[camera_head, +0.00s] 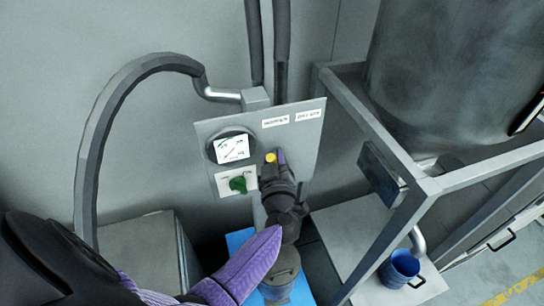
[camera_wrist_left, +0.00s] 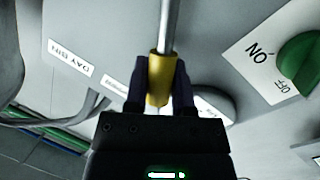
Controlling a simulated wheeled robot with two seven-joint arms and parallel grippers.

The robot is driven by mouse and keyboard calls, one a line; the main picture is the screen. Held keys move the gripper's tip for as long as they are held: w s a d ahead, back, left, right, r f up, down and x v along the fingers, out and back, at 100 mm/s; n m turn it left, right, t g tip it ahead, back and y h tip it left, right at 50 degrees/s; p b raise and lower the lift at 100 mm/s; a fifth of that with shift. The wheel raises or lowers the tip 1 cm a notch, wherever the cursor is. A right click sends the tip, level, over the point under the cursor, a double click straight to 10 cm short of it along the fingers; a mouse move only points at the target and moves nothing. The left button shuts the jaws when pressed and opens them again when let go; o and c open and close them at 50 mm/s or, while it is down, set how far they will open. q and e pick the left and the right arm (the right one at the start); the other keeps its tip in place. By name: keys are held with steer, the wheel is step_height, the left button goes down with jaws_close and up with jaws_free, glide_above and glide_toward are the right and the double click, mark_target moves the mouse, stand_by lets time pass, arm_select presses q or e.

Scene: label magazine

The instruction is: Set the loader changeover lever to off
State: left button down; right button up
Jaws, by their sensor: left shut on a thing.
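The changeover lever shows in the left wrist view as a bright metal rod with a yellow grip (camera_wrist_left: 158,72). In the head view only its yellow end (camera_head: 270,157) shows in front of the grey panel (camera_head: 306,140). My left gripper (camera_head: 277,160) is at the panel, with its fingers on both sides of the yellow grip, shut on it; its fingers also show in the left wrist view (camera_wrist_left: 159,88). The gripper and wrist hide part of the panel. My right gripper is not in view.
A green knob (camera_head: 238,184) on a white ON/OFF plate sits beside the lever. A dial gauge (camera_head: 233,149) is above it. Two white labels, one reading DAY BIN (camera_wrist_left: 70,57), are on the panel.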

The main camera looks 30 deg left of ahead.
mark_target(294, 140)
arm_select(q)
steer(key=w+d+r+m+p, duration=0.1)
steer(key=m+p, duration=0.1)
steer(key=p, duration=0.1)
steer(key=shift+w+d+r+g, duration=0.1)
steer(key=shift+r+g, duration=0.1)
steer(key=shift+g, duration=0.1)
steer(key=shift+w+d+r+m+p, duration=0.1)
steer(key=shift+w+d+m+p, duration=0.15)
steer(key=shift+p, duration=0.35)
steer(key=shift+w+d+m+g+p, duration=0.3)
steer(key=shift+w+m+p, duration=0.2)
steer(key=shift+m, duration=0.15)
steer(key=shift+w+d+m+p, duration=0.4)
steer(key=shift+w+d+m, duration=0.2)
steer(key=shift+m, duration=0.3)
steer(key=shift+c, duration=2.3)
jaws_free()
